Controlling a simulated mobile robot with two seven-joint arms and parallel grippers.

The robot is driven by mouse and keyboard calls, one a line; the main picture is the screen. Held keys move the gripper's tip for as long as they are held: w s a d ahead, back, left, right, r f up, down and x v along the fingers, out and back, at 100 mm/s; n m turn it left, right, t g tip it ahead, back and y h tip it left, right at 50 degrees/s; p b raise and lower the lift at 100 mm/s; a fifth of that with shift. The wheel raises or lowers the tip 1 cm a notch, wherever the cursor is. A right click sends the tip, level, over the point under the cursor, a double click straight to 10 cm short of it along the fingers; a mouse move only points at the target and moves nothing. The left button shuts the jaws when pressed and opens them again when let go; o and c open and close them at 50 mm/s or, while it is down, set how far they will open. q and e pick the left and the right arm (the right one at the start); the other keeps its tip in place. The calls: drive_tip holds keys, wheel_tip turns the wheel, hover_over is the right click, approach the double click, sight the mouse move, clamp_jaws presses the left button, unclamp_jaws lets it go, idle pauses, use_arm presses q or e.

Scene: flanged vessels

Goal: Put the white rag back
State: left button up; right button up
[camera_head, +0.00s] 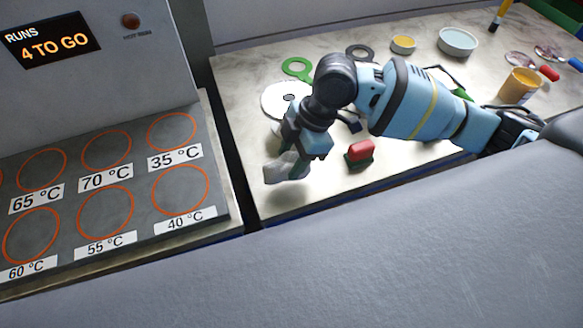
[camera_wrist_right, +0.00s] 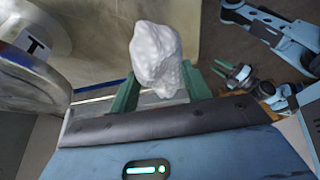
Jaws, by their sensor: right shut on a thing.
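The white rag (camera_wrist_right: 155,58) is a crumpled, dimpled lump between the green fingers of my right gripper (camera_wrist_right: 160,82) in the right wrist view. In the head view, my right gripper (camera_head: 291,155) is shut on the rag (camera_head: 284,168), which looks grey there and hangs over the left front part of the pale worktop (camera_head: 235,120). My left gripper (camera_wrist_right: 232,74) shows small at the upper right of the wrist view, with its green fingers apart and nothing visible between them.
A red-and-green block (camera_head: 360,153) lies right of the rag. A white disc (camera_head: 285,100), a green ring (camera_head: 297,68) and a dark ring (camera_head: 360,52) lie behind. A yellow cup (camera_head: 519,86) and pale bowl (camera_head: 458,41) stand farther right. Left is a panel (camera_head: 140,183) with temperature-labelled circles.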

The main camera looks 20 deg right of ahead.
drive_tip(key=shift+f, duration=2.4)
drive_tip(key=o, duration=0.9)
drive_tip(key=shift+f, duration=0.1)
drive_tip(key=v, duration=1.2)
